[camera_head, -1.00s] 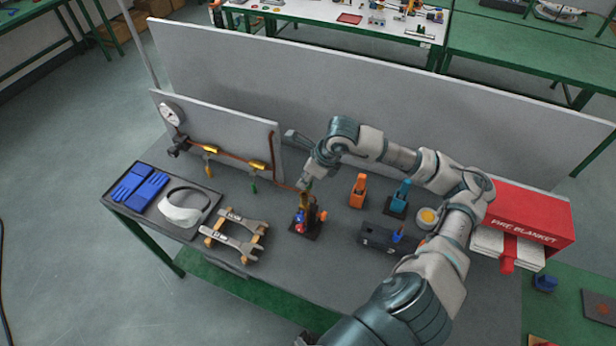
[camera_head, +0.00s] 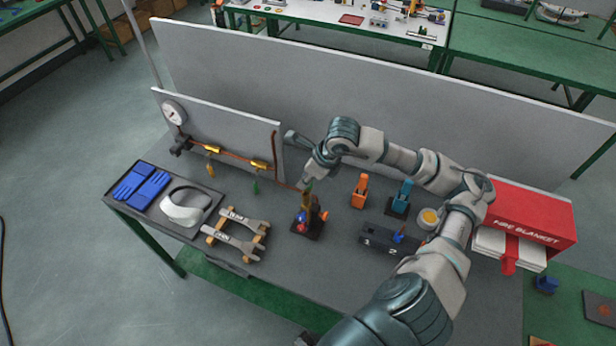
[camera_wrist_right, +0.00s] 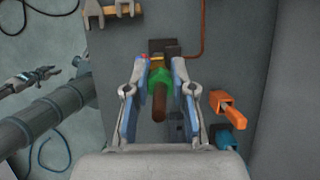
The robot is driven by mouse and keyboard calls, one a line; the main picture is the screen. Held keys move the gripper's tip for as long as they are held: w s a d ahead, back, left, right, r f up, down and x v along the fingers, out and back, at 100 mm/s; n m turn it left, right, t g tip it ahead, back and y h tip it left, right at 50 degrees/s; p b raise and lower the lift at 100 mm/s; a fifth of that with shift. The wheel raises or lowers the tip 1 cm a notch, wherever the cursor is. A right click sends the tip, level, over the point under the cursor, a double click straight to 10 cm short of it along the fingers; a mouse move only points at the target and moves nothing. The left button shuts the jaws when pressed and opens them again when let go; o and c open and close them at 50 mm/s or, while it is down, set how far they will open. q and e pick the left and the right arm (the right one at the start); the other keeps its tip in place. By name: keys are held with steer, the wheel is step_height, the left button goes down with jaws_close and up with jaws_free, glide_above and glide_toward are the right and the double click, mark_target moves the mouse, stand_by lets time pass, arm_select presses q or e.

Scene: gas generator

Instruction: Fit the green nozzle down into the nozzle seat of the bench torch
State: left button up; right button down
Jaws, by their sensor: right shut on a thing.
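The bench torch (camera_head: 308,222) stands on a dark base near the middle of the bench, with a brass upright and red and blue parts. My right gripper (camera_head: 308,187) is directly above it, pointing down. In the right wrist view, my right gripper (camera_wrist_right: 160,66) is shut on the green nozzle (camera_wrist_right: 160,76), with a copper-brown rod running from it towards the camera. The torch base (camera_wrist_right: 164,47) shows just past the fingertips. The nozzle seat is hidden, so I cannot tell whether the nozzle touches it. My left gripper (camera_wrist_right: 20,83) is off to the left, clear of the bench.
Orange (camera_head: 360,191) and teal (camera_head: 400,198) tools stand right of the torch, behind a dark numbered block (camera_head: 376,241). Wrenches (camera_head: 236,233) lie on a wooden rack to the left. A gauge panel (camera_head: 232,132) stands behind, and a red fire blanket box (camera_head: 535,216) at right.

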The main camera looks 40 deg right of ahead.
steer(key=shift+a, duration=0.45)
steer(key=shift+d, duration=0.15)
steer(key=shift+a, duration=0.2)
stand_by(0.4)
steer(key=shift+f+b, duration=1.3)
steer(key=shift+b, duration=0.05)
steer(key=c, duration=0.9)
jaws_free()
steer(key=v, duration=1.2)
steer(key=shift+d+f, duration=0.1)
steer(key=shift+f, duration=0.05)
